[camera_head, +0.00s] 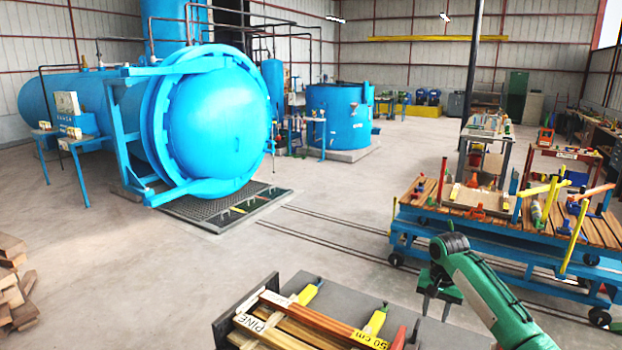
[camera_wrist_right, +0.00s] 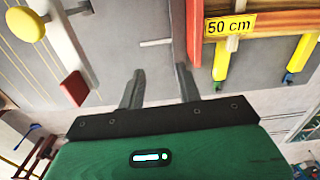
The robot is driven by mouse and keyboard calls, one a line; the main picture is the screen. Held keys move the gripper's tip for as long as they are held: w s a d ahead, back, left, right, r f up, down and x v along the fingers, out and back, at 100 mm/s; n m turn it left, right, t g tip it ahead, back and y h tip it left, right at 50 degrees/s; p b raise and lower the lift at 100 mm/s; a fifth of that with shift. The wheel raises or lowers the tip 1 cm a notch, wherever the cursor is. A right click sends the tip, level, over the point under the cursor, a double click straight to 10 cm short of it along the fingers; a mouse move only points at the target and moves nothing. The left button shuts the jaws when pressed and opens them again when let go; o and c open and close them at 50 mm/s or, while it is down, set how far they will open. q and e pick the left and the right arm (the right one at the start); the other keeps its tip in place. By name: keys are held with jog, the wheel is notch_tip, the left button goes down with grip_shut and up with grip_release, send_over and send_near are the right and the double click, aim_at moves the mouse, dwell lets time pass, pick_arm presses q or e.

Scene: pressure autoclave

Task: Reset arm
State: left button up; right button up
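My right arm, green with a dark wrist joint, comes in from the lower right in the head view. Its gripper (camera_head: 437,300) points down beside the right end of the grey workbench. In the right wrist view its two grey fingers (camera_wrist_right: 160,85) stand apart with nothing between them. The "50 cm" label (camera_wrist_right: 231,24) on a wooden board lies just to the right of the fingers there. My left arm and left gripper are not in view.
The workbench (camera_head: 385,289) holds wooden boards (camera_head: 310,319) marked "PINE" and yellow clamps (camera_head: 308,292). A blue cart (camera_head: 480,240) with planks stands beyond the arm. A blue autoclave (camera_head: 215,125) stands at the back left. Open concrete floor lies between.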

jog(key=s+a+f+n+t+y, duration=0.1)
jog(key=s+a+f+n, duration=0.2)
jog(key=s+a+f, duration=0.5)
jog(key=s+a+f+n, duration=0.3)
jog(key=s+a+f, duration=0.2)
jog(key=s+f, duration=0.6)
jog(key=s+d+r+n+t, duration=0.15)
jog(key=s+r, duration=0.25)
jog(key=s, duration=0.9)
jog(key=s+d+r+t, duration=0.1)
jog(key=s+d+r, duration=0.15)
jog(key=s, duration=1.05)
notch_tip(320, 180, down, 37)
jog(key=s+g+b, duration=0.2)
jog(key=b, duration=0.4)
pick_arm(q)
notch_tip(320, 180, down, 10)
jog(key=b, duration=0.4)
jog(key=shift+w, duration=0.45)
pick_arm(e)
jog(key=s+d+f, duration=0.1)
jog(key=s+f, duration=0.8)
jog(key=f, duration=0.2)
jog(key=s+d+f+h, duration=0.1)
jog(key=s+d+f, duration=0.1)
jog(key=s+f, duration=0.7)
notch_tip(320, 180, down, 3)
jog(key=shift+r+n+g, duration=0.15)
jog(key=shift+n+g, duration=0.2)
